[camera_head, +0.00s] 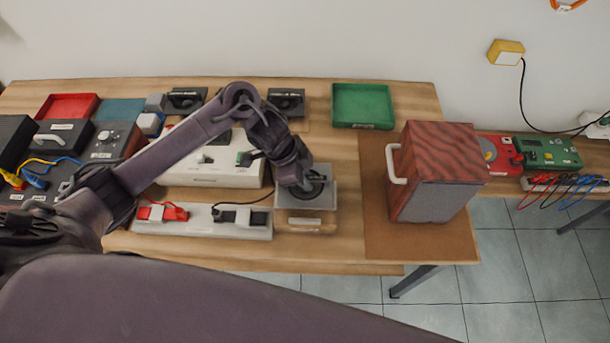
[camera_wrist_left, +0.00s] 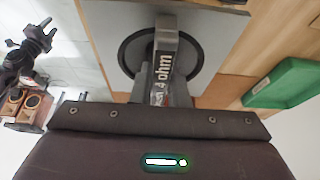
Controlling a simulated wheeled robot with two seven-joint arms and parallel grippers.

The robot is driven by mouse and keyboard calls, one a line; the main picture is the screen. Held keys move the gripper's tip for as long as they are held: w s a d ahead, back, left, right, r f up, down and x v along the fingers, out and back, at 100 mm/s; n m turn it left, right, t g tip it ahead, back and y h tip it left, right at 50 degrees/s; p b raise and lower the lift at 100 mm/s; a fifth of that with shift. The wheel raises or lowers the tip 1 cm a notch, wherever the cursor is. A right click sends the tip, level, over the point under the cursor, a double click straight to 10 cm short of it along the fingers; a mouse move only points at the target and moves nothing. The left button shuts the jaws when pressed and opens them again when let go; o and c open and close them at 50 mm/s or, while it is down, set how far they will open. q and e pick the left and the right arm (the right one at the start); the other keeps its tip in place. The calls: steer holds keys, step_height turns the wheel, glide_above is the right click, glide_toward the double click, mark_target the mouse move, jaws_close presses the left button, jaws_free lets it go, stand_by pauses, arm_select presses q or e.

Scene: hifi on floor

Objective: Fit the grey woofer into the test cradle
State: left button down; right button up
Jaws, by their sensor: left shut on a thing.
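The woofer (camera_head: 318,191) is a dark round driver, held over the test cradle (camera_head: 306,222), a grey-topped box with a wooden front. In the left wrist view the woofer (camera_wrist_left: 195,62) is a black ring with a grey middle bar marked "4 ohm", over a grey plate. My left gripper (camera_head: 306,186) is shut on the woofer's middle part. The gripper hides part of the woofer. I cannot tell whether its rim touches the cradle or sits just above. A dark jointed arm, apparently my right, shows in the left wrist view (camera_wrist_left: 30,52); its jaws are unclear.
A white power strip (camera_head: 200,222) and white panel (camera_head: 214,172) stand left of the cradle. A wood-grain speaker box (camera_head: 440,165) with a white handle stands right on a brown mat (camera_head: 378,228). A green tray (camera_head: 362,106) lies behind. Bare tabletop separates the cradle and mat.

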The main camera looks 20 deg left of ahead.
arm_select(q)
steer(key=shift+f+b, duration=1.55)
steer(key=shift+f, duration=0.95)
steer(key=shift+f, duration=0.1)
steer(key=c, duration=1.3)
jaws_free()
steer(key=shift+s+f, duration=0.1)
steer(key=shift+f, duration=0.05)
steer(key=v, duration=0.8)
step_height(320, 180, up, 8)
steer(key=p, duration=0.8)
